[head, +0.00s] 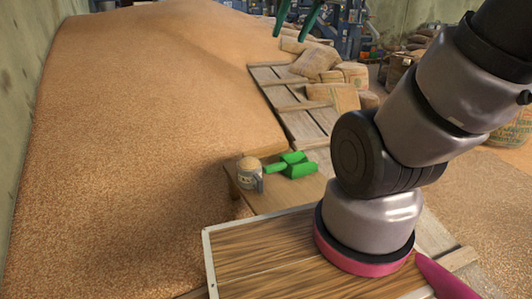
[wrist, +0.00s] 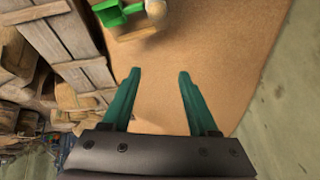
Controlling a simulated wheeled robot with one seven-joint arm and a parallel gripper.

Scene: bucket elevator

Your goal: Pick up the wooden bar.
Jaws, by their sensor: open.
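Narrow wooden crosspieces (head: 304,106) lie across the plank walkway in the head view, but I cannot tell whether any is loose. My gripper (wrist: 160,73) is open in the wrist view, with its two green fingers apart and nothing between them. Its fingertips also show at the top edge of the head view (head: 291,36), high over the far end of the grain.
A large grain heap (head: 140,130) fills the left. A wood-topped panel (head: 255,262) is in front.

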